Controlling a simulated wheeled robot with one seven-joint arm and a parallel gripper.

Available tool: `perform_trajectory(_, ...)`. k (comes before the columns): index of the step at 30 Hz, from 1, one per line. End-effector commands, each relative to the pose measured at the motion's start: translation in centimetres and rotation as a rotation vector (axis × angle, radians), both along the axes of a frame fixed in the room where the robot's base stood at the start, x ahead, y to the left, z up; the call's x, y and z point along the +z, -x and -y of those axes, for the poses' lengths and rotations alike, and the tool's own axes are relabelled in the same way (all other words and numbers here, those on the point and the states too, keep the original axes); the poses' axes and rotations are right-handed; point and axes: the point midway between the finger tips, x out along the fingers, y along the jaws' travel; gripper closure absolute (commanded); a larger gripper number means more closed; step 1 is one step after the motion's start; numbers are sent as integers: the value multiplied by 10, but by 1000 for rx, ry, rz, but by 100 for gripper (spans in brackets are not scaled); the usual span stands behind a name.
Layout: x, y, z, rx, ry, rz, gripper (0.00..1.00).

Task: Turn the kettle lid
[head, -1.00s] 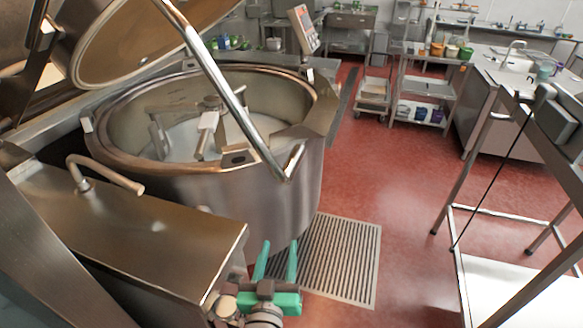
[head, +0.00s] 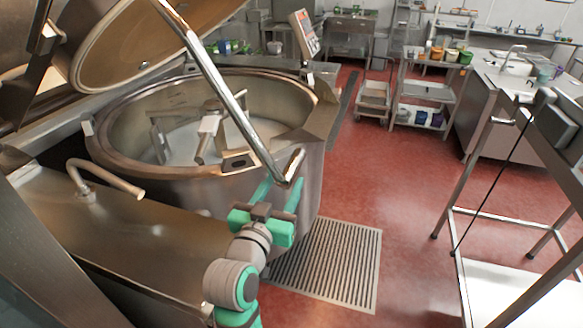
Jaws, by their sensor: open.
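The large steel mixing kettle (head: 215,195) stands at the left with its mixer arm visible inside. Its round lid (head: 125,50) is tilted up and open at the upper left. A long shiny handle bar (head: 218,80) runs from the lid down across the kettle's front rim and ends in a hooked grip near the right front. My green gripper (head: 280,190) is open, just below that lower end, in front of the kettle wall. Its fingers point up toward the bar end. Whether they touch it I cannot tell.
A steel cabinet with a bent spout (head: 100,175) lies to the left of my arm. A floor grate (head: 335,265) is below right. A steel table frame (head: 470,190) stands at the right. Red floor (head: 385,175) between is clear.

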Motion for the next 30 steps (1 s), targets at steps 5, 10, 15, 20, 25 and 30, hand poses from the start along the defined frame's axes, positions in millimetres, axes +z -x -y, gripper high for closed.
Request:
perform_trajectory(5,1,-31,12,-4,0,1,54)
perform_trajectory(10,1,-54,18,-2,1,2,54)
perform_trajectory(15,0,-65,22,-1,0,1,54)
perform_trajectory(20,0,-68,23,0,0,1,54)
perform_trajectory(25,0,-67,22,0,0,1,54)
perform_trajectory(30,0,-67,22,0,0,1,95)
